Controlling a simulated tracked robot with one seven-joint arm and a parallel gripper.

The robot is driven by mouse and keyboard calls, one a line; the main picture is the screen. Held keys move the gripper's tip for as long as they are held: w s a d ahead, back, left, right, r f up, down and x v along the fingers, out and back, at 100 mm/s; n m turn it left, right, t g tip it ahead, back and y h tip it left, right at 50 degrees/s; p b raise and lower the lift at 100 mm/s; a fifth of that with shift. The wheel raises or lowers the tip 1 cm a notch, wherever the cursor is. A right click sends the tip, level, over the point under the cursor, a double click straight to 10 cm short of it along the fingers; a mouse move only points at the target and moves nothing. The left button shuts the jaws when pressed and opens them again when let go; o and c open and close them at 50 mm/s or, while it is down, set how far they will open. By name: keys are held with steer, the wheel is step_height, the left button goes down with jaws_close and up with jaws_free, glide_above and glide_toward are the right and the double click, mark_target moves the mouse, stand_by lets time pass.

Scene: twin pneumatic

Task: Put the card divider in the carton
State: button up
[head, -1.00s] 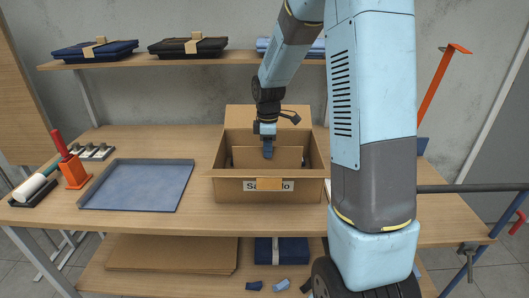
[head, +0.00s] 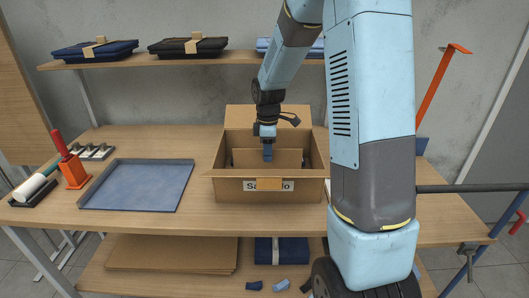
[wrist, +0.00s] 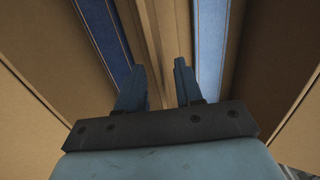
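The carton (head: 226,190) is an open brown box on the bench, with its flaps spread and a label on its front. The card divider (head: 290,158) is a flat brown sheet standing upright inside the carton, running left to right. Its lower part is hidden by the front wall. My gripper (head: 268,158) points down into the carton at the divider's top middle. In the wrist view, my gripper's fingers (wrist: 160,85) are apart, with a clear gap around the divider's brown card (wrist: 160,40) between them. Blue folded contents (wrist: 105,40) lie on both sides of the card.
A grey-blue tray (head: 140,186) lies left of the carton. A red-handled tool in an orange holder (head: 74,172) and a white roller (head: 30,187) stand farther left. A shelf (head: 215,60) with folded garments runs behind my arm. Flat card sheets (head: 170,253) lie below.

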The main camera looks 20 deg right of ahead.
step_height(320, 180, up, 11)
steer(key=s+r+m+t, duration=0.3)
steer(key=s+r+m, duration=0.4)
steer(key=s+r, duration=0.5)
steer(key=s+a+f+m+t, duration=0.1)
steer(key=s+m, duration=0.6)
steer(key=s, duration=0.9)
steer(key=shift+s+f+t, duration=0.15)
steer(key=shift+f+t, duration=0.1)
steer(key=shift+t, duration=0.55)
steer(key=shift+s, duration=0.15)
steer(key=shift+c, duration=0.6)
